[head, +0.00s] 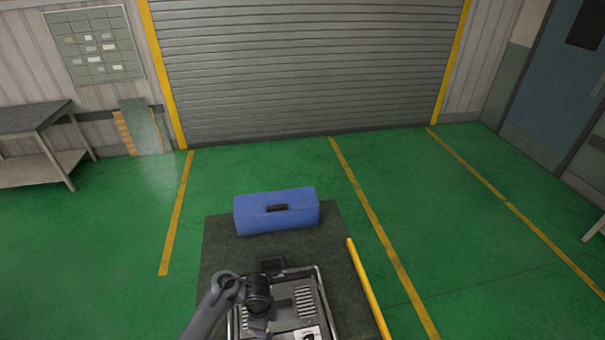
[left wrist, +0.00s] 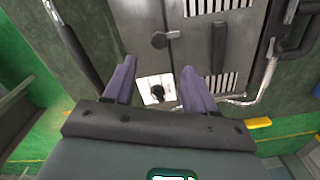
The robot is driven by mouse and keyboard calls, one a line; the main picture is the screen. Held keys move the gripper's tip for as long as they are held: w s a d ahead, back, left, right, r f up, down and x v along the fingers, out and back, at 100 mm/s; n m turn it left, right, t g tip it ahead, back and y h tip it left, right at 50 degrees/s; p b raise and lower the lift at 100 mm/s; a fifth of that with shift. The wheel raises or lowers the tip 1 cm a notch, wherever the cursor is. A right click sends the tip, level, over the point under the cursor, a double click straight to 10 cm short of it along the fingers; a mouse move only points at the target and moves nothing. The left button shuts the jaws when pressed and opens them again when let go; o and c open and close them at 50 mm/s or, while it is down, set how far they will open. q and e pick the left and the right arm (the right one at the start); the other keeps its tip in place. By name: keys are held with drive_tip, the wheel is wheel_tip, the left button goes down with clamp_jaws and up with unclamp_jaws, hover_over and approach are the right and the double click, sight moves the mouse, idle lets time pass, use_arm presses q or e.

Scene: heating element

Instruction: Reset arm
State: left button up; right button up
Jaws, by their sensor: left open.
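The heating element (head: 306,297) is a grey metal unit with slotted vents and a tubular frame. It stands at the bottom centre of the head view. My left gripper (head: 262,325) is over its left part, and my own arm hides some of the unit. In the left wrist view, the two purple-grey fingers of my left gripper (left wrist: 158,74) are spread apart with nothing held between them. Beyond them are the unit's grey casing (left wrist: 188,52), a dark knob and a white plate (left wrist: 157,88) with a black part. Contact cannot be told. My right gripper is not in view.
A blue box (head: 277,219) with a dark handle sits behind the unit on the dark surface (head: 218,245). A yellow bar (head: 368,290) runs along the right side. Green floor lies around, with a workbench (head: 40,125) at far left and a shutter (head: 305,70) behind.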

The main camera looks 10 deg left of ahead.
use_arm(q)
drive_tip(key=s+r+n+t+p, duration=0.2)
drive_tip(key=s+r+n+p, duration=0.2)
drive_tip(key=s+n, duration=0.6)
drive_tip(key=s+a+r+n+p, duration=0.1)
drive_tip(key=s+a+r+n, duration=0.1)
drive_tip(key=s+r, duration=0.5)
drive_tip(key=s+a+r+n+t+p, duration=0.1)
drive_tip(key=s+a+r+n+p, duration=0.1)
drive_tip(key=s+r, duration=0.6)
drive_tip(key=s+a+n, duration=0.1)
drive_tip(key=s+n, duration=0.1)
drive_tip(key=s, duration=0.1)
drive_tip(key=shift+a+r+n, duration=0.25)
drive_tip(key=shift+r+n, duration=0.05)
